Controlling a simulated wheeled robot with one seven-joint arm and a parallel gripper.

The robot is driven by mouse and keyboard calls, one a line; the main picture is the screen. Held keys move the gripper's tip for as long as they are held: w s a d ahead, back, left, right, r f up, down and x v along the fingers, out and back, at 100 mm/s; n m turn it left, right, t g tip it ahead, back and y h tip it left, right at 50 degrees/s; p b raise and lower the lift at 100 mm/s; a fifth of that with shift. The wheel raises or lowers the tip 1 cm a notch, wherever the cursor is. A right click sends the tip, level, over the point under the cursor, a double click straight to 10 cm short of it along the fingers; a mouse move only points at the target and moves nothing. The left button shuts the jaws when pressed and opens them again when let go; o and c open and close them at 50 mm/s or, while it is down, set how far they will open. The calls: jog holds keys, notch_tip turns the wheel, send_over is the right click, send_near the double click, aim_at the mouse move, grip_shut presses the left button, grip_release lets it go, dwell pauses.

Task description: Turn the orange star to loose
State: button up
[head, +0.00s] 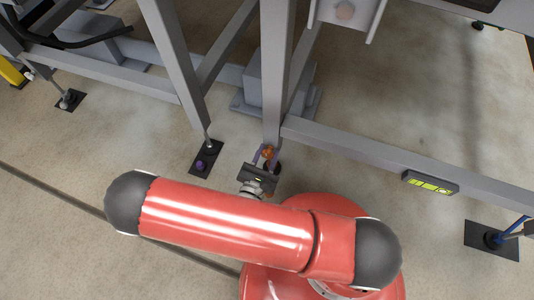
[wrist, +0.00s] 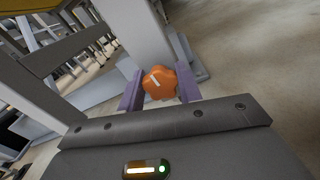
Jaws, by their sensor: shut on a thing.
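The orange star knob (wrist: 158,84) sits between the two purple fingers of my gripper (wrist: 160,90) in the wrist view. A pale line marks its face, slanting. In the head view the star (head: 267,152) shows small at the foot of a grey upright post, with my gripper (head: 265,160) around it. The fingers are shut on the star from both sides. Its underside and any loose or tight marks are hidden or too small to read.
A grey steel frame stands around the star, with an upright post (head: 277,70) right behind it and a low beam (head: 400,165) running to the right. Black foot plates (head: 206,158) lie on the floor nearby. Open concrete floor lies at left.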

jog(key=n+p, duration=0.1)
jog(key=n, duration=0.3)
jog(key=shift+r+p, duration=0.1)
jog(key=shift+p, duration=0.3)
jog(key=n+p, duration=0.1)
jog(key=n, duration=0.3)
jog(key=shift+a+n, duration=0.15)
jog(key=shift+n, duration=0.15)
jog(key=n+p, duration=0.1)
jog(key=n, duration=0.7)
jog(key=shift+a+f+p, duration=0.1)
jog(key=shift+f+p, duration=0.15)
jog(key=shift+p, duration=0.1)
jog(key=n, duration=0.4)
jog(key=shift+f+n, duration=0.1)
jog(key=shift+n, duration=0.2)
jog(key=n, duration=0.4)
jog(key=shift+f, duration=0.1)
jog(key=n, duration=0.5)
jog(key=shift+f+p, duration=0.1)
jog(key=shift+p, duration=0.2)
jog(key=shift+n, duration=1.8)
